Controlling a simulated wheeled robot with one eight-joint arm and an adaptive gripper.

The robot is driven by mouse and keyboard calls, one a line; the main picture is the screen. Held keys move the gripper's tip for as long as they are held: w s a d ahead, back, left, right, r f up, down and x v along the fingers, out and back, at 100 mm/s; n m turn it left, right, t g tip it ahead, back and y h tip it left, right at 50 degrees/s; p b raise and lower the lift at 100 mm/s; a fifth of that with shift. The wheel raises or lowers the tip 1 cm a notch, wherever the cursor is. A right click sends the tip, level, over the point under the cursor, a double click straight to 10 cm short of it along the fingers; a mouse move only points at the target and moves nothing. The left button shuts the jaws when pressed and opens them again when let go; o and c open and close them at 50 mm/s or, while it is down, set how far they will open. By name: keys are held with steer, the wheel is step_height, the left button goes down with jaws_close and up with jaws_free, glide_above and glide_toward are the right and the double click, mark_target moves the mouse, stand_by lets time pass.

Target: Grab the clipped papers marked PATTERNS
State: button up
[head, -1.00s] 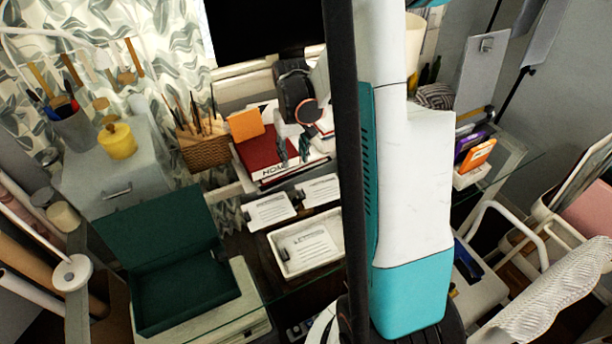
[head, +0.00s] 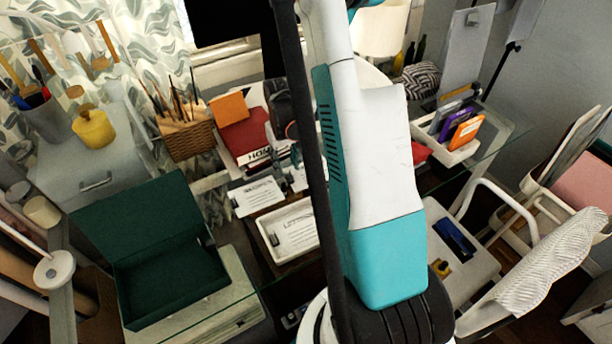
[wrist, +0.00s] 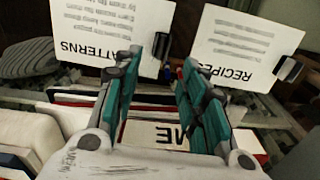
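The clipped papers marked PATTERNS (wrist: 105,30) show upside down at the upper left of the wrist view. Their black clip (wrist: 161,45) is on their right edge. My gripper (wrist: 160,65) is open, and the clip appears between its fingertips; I cannot tell whether they touch. Similar clipped papers marked RECIPES (wrist: 245,45) lie to the right. In the head view, my gripper (head: 287,160) is above the desk, partly hidden by my arm. The sheet by it, likely PATTERNS (head: 299,178), is partly covered; the RECIPES sheet (head: 257,197) appears to its left.
A white tray (head: 262,228) with another clipped sheet is nearer. A red book (head: 243,137) lies behind the gripper, with a wicker basket (head: 187,140) to its left. An open green box (head: 150,225) stands at left. A white organizer (head: 465,152) is at right.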

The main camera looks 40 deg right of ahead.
mark_target(288, 175)
step_height(288, 175, down, 4)
steer(key=shift+s+d+r+b, duration=0.1)
steer(key=shift+s+r+b, duration=0.1)
steer(key=shift+b, duration=0.3)
jaws_close()
steer(key=shift+r, duration=0.25)
